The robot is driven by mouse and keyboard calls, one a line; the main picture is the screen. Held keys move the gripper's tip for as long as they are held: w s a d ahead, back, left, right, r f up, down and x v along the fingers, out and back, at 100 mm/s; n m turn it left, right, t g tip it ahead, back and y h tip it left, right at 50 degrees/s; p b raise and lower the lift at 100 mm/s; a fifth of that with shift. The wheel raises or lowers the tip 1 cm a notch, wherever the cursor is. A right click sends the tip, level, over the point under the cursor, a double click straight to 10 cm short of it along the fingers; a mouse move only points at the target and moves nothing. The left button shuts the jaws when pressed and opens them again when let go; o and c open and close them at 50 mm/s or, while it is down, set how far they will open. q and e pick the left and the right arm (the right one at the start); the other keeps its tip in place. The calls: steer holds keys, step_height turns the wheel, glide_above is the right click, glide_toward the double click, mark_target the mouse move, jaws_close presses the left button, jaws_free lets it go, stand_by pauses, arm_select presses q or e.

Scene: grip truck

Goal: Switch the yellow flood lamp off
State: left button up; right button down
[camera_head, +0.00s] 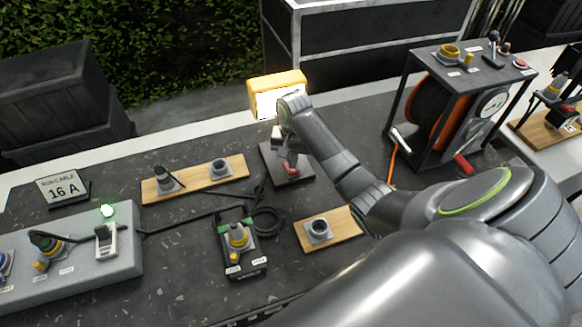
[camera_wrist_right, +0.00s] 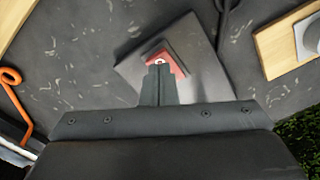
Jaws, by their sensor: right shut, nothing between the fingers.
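The yellow flood lamp (camera_head: 254,92) stands at the back middle of the table, and its face glows bright white. Its dark base plate (camera_head: 272,157) lies in front of it and also shows in the wrist view (camera_wrist_right: 133,70). A red switch (camera_head: 291,169) sits on the plate, and in the wrist view the red switch (camera_wrist_right: 177,66) is partly covered by my fingers. My right gripper (camera_wrist_right: 158,70) is shut and empty, with its fingertips over the red switch. I cannot tell whether they touch it. My left gripper is not in view.
A cable reel frame (camera_head: 405,105) with an orange reel stands to the right. A wooden board with sockets (camera_head: 200,178) lies left of the lamp base, and a smaller socket board (camera_head: 345,215) lies in front. A grey outlet box (camera_head: 125,250) with a green light stands at left.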

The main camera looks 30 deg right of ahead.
mark_target(293, 171)
steer(key=shift+f, duration=0.95)
stand_by(0.8)
steer(key=shift+r, duration=0.1)
step_height(293, 171, up, 7)
steer(key=p, duration=0.9)
stand_by(0.4)
steer(key=shift+f, duration=0.2)
